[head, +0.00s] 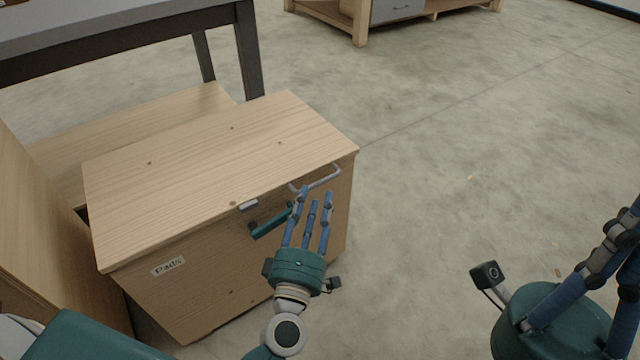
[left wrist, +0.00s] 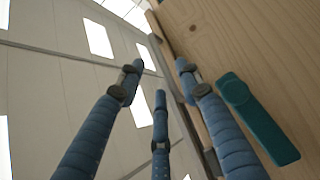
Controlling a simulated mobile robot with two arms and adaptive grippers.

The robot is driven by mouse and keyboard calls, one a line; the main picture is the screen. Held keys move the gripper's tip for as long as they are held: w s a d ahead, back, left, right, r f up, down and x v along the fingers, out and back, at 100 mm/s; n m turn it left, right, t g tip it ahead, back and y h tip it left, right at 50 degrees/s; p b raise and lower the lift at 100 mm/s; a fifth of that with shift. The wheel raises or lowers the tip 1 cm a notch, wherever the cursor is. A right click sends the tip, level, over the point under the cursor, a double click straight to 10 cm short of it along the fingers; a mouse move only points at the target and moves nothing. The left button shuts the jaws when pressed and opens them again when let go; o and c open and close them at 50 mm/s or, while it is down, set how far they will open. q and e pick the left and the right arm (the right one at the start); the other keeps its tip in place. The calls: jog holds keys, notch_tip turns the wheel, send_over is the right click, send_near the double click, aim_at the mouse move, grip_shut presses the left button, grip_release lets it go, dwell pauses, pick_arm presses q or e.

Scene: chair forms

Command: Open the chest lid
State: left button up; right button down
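My left gripper (head: 312,200) is in front of the chest, just right of the bar, fingers extended, spread and empty. Contact with the chest cannot be told. My right gripper (head: 610,265) is at the lower right, partly cut off.
A grey metal loop handle (head: 322,178) is near the chest's right front corner. A dark-legged table (head: 120,35) stands behind, and a wooden panel (head: 45,235) stands close at the left. Open concrete floor lies to the right. A wooden cabinet (head: 360,20) is far back.

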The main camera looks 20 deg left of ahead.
aim_at(319, 184)
pick_arm(q)
jog(key=w, duration=0.6)
jog(key=shift+a+r, duration=0.35)
jog(key=shift+r, duration=0.05)
jog(key=shift+c, duration=0.5)
grip_shut()
